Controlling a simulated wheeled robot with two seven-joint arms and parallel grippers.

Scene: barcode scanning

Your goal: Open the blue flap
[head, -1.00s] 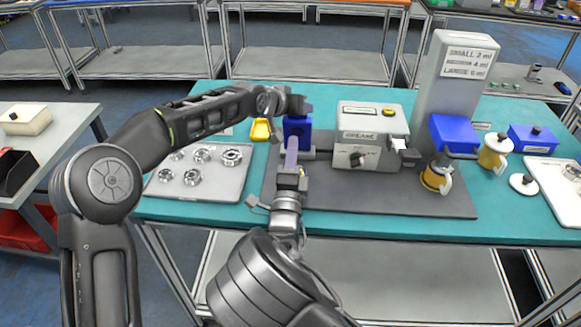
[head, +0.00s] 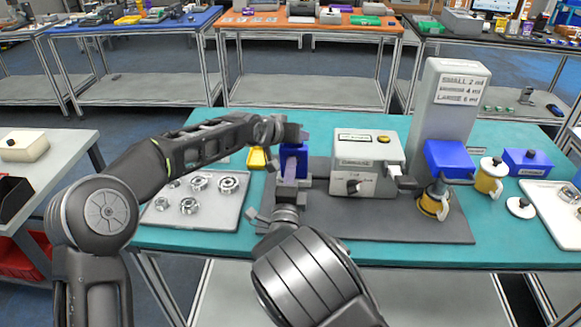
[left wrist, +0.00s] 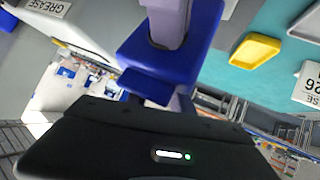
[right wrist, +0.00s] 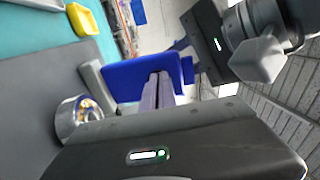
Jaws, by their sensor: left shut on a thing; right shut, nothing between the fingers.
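The blue flap (head: 304,160) stands left of the grease machine (head: 368,165). It also shows in the left wrist view (left wrist: 205,35) and the right wrist view (right wrist: 135,75). My left gripper (left wrist: 155,98) is shut on a small blue tab at the flap's edge. In the head view its arm reaches in from the left, behind the flap's top. My right gripper (right wrist: 158,90) is shut and empty. Its purple-grey fingertips overlap the flap's near face in the head and wrist views; I cannot tell whether they touch.
A tray (head: 165,219) of several metal bearings lies at left. A small yellow bin (head: 257,158) sits behind it. A metal ring (right wrist: 78,118) with gold inside is beside the flap. Grey mat (head: 380,222) is clear in front of the machine. Yellow cups (head: 433,203) stand at right.

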